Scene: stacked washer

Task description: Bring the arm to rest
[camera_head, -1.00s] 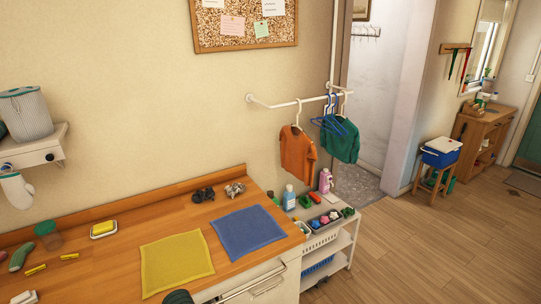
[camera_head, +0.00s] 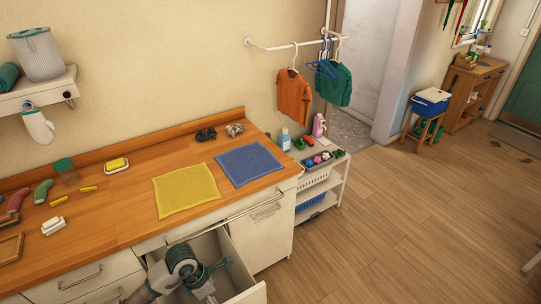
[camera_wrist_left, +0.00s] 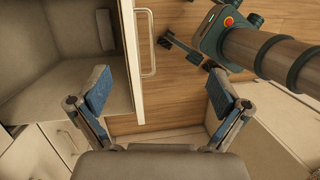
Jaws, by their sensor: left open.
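My left arm comes in at the bottom of the head view. Its gripper (camera_head: 206,278) is at the open drawer (camera_head: 241,272) under the counter, seen from above with its fingertips hard to make out. In the left wrist view the gripper (camera_wrist_left: 156,97) is open, its two blue-padded fingers spread wide with nothing between them. The drawer's front panel and handle (camera_wrist_left: 147,42) show at the left and top, beyond the left finger. My right gripper is not in view.
The wooden counter (camera_head: 115,210) holds a yellow cloth (camera_head: 186,190), a blue cloth (camera_head: 248,164) and small items. A white cart (camera_head: 322,190) stands at its right end. Floor (camera_head: 400,220) to the right is clear. Part of my own body (camera_wrist_left: 270,50) shows in the wrist view.

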